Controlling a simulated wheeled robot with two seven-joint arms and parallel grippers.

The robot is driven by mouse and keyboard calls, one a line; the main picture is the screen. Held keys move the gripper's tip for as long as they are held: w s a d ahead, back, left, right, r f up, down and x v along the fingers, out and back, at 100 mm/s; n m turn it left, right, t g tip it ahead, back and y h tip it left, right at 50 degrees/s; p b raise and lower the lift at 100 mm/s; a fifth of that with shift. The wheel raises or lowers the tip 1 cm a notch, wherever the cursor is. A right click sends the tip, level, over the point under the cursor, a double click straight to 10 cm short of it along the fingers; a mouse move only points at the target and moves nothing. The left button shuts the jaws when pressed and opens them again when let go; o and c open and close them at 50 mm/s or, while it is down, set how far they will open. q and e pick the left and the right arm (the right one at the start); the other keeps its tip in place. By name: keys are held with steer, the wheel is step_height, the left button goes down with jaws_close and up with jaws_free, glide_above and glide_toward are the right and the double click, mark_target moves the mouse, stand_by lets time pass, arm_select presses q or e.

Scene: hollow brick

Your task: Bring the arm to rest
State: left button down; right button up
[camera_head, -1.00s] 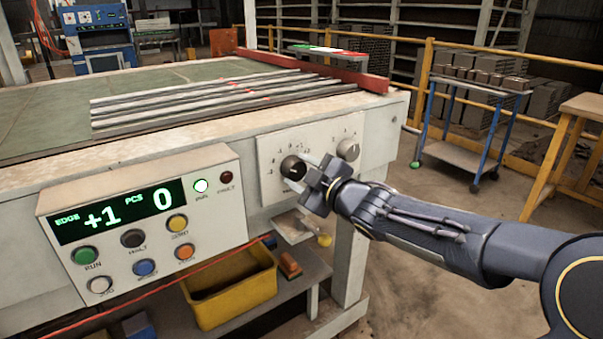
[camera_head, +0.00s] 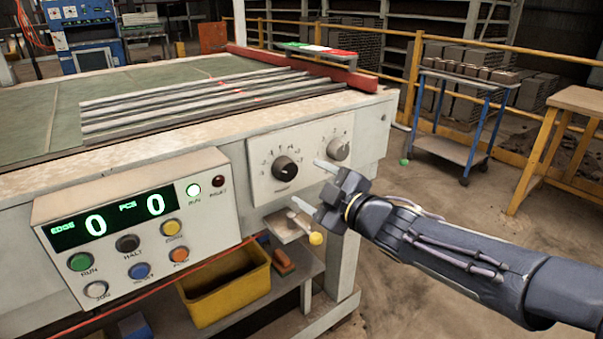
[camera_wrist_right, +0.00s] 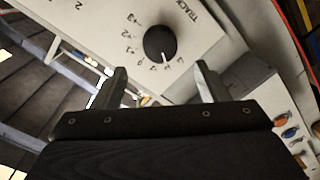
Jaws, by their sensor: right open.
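My right gripper (camera_head: 309,184) is open and empty, to the right of the black dial knob (camera_head: 285,168) and apart from it. The knob sits on a white scale plate (camera_head: 262,185) on the machine's front. In the right wrist view the knob (camera_wrist_right: 160,42) shows beyond and between the two open fingers (camera_wrist_right: 160,88), with numbers around it. A second, grey knob (camera_head: 339,149) is at the plate's upper right. The control box display (camera_head: 110,218) reads EDGE 0 and PCS 0. My left gripper is not in view.
The machine table (camera_head: 40,115) carries several long strips. Below the plate a small ledge with a yellow knob (camera_head: 316,238) juts out near my gripper. A yellow bin (camera_head: 225,290) stands beneath. A blue cart (camera_head: 445,145) and wooden table (camera_head: 575,105) are at right, with open floor before them.

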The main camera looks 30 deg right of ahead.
steer(key=shift+s, duration=0.4)
steer(key=s+a+f+m+g+h, duration=0.25)
steer(key=s+f+m+g, duration=0.35)
steer(key=s+f+m, duration=0.35)
steer(key=s+a+f+m+g+y, duration=0.3)
steer(key=s+a+f+g+y, duration=0.25)
steer(key=s+a, duration=0.55)
step_height(320, 180, up, 19)
steer(key=d+h+p, duration=0.1)
steer(key=p, duration=1.8)
steer(key=shift+f, duration=0.15)
